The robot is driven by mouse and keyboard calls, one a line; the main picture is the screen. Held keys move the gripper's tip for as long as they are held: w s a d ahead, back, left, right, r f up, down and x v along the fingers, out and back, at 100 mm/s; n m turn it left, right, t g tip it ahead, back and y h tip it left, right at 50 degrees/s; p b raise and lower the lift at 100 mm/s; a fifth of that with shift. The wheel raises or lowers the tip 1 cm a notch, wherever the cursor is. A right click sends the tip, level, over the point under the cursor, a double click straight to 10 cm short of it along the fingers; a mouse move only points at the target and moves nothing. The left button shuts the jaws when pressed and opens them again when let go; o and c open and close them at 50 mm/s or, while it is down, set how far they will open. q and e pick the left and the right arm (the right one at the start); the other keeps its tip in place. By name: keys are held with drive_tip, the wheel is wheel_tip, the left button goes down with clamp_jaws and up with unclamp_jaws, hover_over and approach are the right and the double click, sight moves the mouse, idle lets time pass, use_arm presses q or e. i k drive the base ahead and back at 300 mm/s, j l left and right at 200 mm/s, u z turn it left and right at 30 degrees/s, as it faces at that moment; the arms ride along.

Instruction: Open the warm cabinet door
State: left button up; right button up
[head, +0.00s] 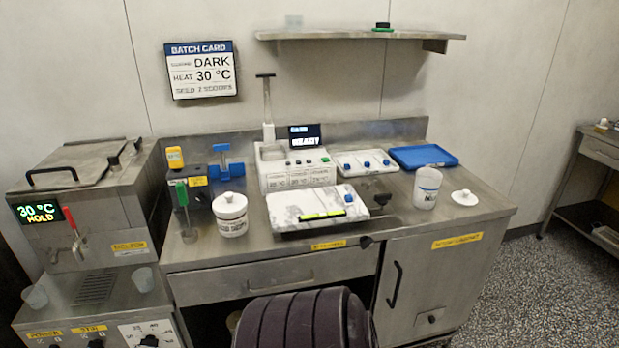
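The cabinet door (423,285) is a grey metal panel at the right end under the workbench. It looks shut, flush with the bench front. A black vertical bar handle (395,286) is on its left side. A yellow label (457,241) is at its top, too small to read surely. A small plate with a dark knob (430,319) sits low on the door. Neither of my grippers is in view.
The workbench (455,205) holds a white machine (291,167), a marble slab (317,206), a lidded jar (230,215), a white beaker (427,187) and a blue tray (423,157). A melter (85,205) stands left. Speckled floor (520,280) right of the cabinet is clear.

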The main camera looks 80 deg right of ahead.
sight(450, 268)
drive_tip(key=z, duration=3.7)
